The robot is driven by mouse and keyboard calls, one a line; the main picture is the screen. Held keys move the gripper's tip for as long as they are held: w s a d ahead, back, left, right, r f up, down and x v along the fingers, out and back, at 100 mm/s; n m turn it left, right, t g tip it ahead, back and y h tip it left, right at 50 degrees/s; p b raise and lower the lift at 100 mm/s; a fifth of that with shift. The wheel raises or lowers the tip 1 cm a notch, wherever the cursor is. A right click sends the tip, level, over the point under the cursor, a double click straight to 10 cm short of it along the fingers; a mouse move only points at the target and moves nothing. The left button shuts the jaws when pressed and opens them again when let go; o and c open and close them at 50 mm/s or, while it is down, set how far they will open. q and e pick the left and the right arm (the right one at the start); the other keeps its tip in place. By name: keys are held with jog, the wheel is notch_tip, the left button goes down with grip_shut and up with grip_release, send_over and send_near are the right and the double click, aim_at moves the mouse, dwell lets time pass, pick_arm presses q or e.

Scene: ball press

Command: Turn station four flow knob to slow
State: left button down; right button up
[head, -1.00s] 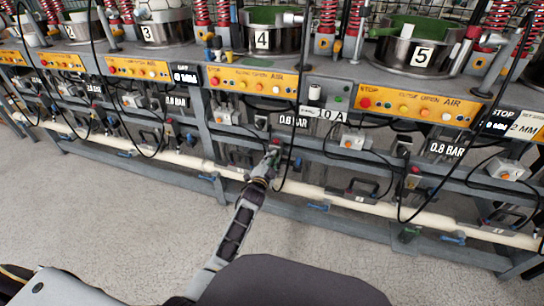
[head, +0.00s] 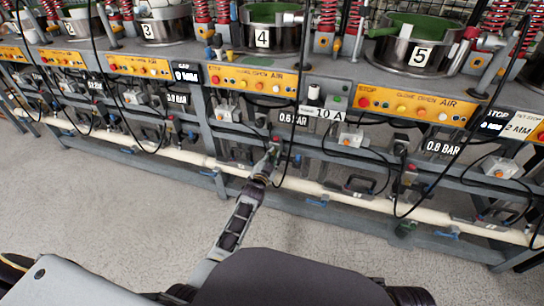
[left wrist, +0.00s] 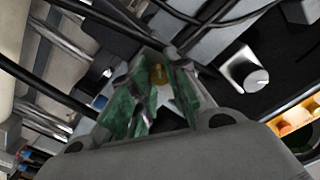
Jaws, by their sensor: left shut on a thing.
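Station four has a steel bowl with a "4" label (head: 262,38), an orange button panel (head: 254,80) and a display reading about 0.6 BAR (head: 293,119) below it. My left gripper (head: 273,154) reaches in under that panel, at the lower rail left of the display. In the left wrist view its green-padded fingers (left wrist: 157,95) close around a small yellow-brown knob-like part (left wrist: 158,74), taken as the flow knob. The fingers hide most of it, and its setting cannot be read. My right gripper is not in view.
Black cables (head: 290,135) hang close to my left gripper. A cream pipe (head: 330,194) runs below. Station five (head: 422,55) is to the right. The floor in front is clear.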

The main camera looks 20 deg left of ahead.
pick_arm(q)
jog(key=c, duration=1.3)
grip_release()
jog(key=shift+s, duration=0.1)
jog(key=shift+s+a, duration=0.2)
jog(key=shift+s, duration=5.65)
